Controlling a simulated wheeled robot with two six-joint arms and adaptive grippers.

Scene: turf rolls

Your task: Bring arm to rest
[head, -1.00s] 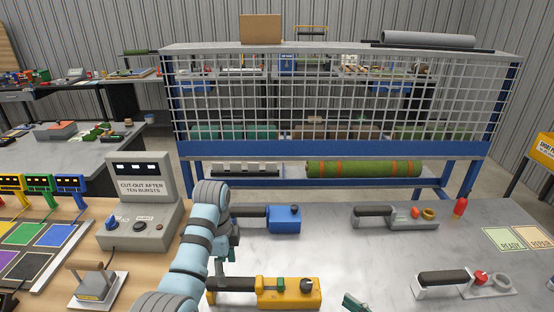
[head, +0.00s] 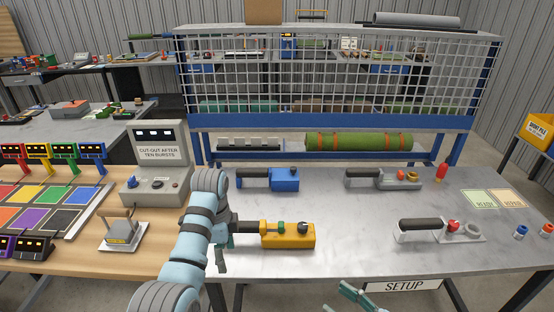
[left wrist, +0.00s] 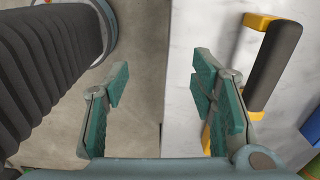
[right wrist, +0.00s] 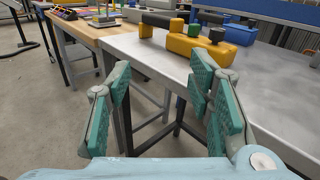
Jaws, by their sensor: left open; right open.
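My left arm comes in from the left in the head view, and its gripper (head: 222,262) hangs at the front edge of the metal table, left of the yellow tool (head: 288,236). In the left wrist view this gripper (left wrist: 160,80) is open and empty, with floor and table edge between its fingers. The yellow tool's dark handle (left wrist: 273,65) lies to the right, apart from the fingers. My right gripper (head: 350,297) shows at the bottom of the head view, in front of the table. In the right wrist view it (right wrist: 160,80) is open and empty.
A blue tool (head: 284,179), a grey tool (head: 400,180) and a white tool (head: 462,232) lie on the metal table (head: 350,215). A cut-out box (head: 158,170) stands left on the wooden bench. A "SETUP" sign (head: 402,286) is at the table's front. A mesh rack (head: 330,121) stands behind.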

